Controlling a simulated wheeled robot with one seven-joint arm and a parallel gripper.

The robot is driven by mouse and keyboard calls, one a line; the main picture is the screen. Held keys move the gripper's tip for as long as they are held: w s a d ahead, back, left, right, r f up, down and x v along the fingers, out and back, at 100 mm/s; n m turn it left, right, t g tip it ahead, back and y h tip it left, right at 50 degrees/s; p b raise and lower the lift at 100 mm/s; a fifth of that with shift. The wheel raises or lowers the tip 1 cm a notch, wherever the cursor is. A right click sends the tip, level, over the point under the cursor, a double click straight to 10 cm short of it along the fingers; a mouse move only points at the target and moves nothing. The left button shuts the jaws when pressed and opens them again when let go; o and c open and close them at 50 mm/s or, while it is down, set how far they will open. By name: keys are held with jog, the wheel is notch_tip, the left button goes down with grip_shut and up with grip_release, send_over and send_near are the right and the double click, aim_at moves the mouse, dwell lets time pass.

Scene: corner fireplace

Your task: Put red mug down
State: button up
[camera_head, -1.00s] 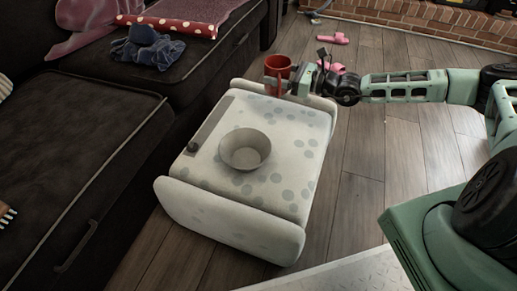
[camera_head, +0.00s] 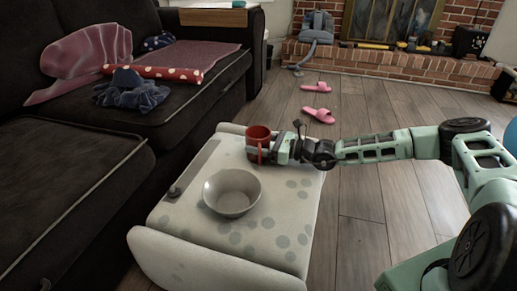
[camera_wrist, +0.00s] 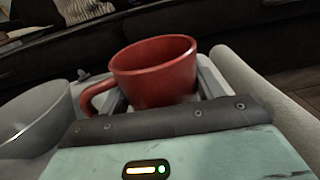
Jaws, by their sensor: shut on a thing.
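The red mug (camera_head: 259,141) is upright at the far part of the pale spotted ottoman table (camera_head: 285,222), with its handle towards the camera. The head view does not clearly show whether its base touches the top. My gripper (camera_head: 279,148) reaches in from the right and is shut on the mug. In the wrist view the mug (camera_wrist: 156,72) stands between the fingers, its handle on the left, its lower part hidden by my gripper.
A grey bowl (camera_head: 232,192) stands on the table nearer the camera, and also shows left of the mug in the wrist view (camera_wrist: 30,112). A remote-like dark object (camera_head: 175,191) lies at the table's left. A dark sofa (camera_head: 60,185) borders the left side. Pink slippers (camera_head: 318,114) lie on the floor behind.

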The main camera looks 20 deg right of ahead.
jog(key=shift+f, duration=0.1)
jog(key=o, duration=1.2)
jog(key=shift+d, duration=0.1)
jog(key=p+v, duration=0.1)
jog(key=v, duration=0.2)
jog(key=p+v, duration=0.2)
jog(key=v, duration=0.2)
jog(key=p+v, duration=0.2)
jog(key=v, duration=0.1)
jog(key=shift+d+r, duration=0.15)
jog(key=shift+r, duration=0.1)
jog(key=shift+v, duration=0.8)
jog(key=shift+s+f, duration=0.1)
jog(key=shift+f, duration=0.05)
